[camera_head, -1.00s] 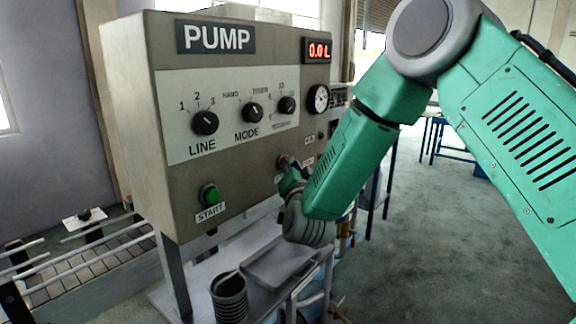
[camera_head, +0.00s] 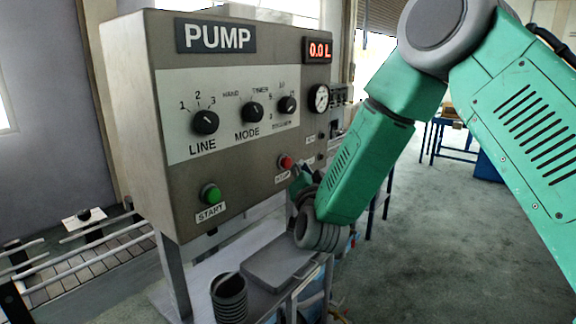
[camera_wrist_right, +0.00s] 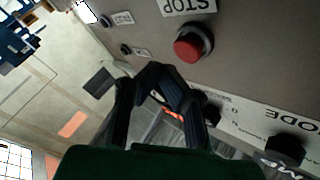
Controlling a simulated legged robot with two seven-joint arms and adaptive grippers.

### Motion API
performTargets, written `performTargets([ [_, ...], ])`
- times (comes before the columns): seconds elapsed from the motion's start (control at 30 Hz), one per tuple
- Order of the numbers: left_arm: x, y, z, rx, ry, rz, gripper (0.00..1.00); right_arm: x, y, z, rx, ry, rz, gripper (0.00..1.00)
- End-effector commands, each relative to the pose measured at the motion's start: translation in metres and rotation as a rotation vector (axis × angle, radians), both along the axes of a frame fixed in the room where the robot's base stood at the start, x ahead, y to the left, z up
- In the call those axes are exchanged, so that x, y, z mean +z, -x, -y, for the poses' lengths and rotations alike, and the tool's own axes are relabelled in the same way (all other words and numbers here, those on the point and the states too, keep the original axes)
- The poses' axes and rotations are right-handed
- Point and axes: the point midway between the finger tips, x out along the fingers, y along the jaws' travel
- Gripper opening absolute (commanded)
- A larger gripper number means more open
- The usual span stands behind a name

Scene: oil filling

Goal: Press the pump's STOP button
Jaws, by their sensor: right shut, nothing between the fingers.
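The pump panel (camera_head: 240,180) is a grey box with a "PUMP" sign. Its red STOP button (camera_head: 285,162) is on the lower right of the front, with a label below it. In the right wrist view the red button (camera_wrist_right: 190,47) stands clear above the fingers, beside an upside-down STOP label (camera_wrist_right: 188,6). My right gripper (camera_head: 303,176) is just right of and below the button, apart from it. In the right wrist view its dark fingers (camera_wrist_right: 160,85) are closed together and empty. My left gripper is in neither view.
A green START button (camera_head: 210,194) is at the panel's lower left. LINE (camera_head: 205,122) and MODE (camera_head: 252,112) knobs, a gauge (camera_head: 319,98) and a display reading 0.0 L (camera_head: 319,50) are above. A ribbed dark cup (camera_head: 229,297) stands on the table below.

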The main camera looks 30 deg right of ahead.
Motion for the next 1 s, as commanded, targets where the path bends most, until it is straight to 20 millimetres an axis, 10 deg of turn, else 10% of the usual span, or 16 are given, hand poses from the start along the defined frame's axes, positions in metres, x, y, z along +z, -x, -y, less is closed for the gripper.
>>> performTargets([
  [0.4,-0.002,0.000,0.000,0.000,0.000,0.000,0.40,0.000,0.036,0.015,-0.001,0.000,-0.001,0.00],
  [1.0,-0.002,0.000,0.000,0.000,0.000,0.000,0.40,0.000,0.039,0.016,0.000,-0.001,0.001,0.00],
])
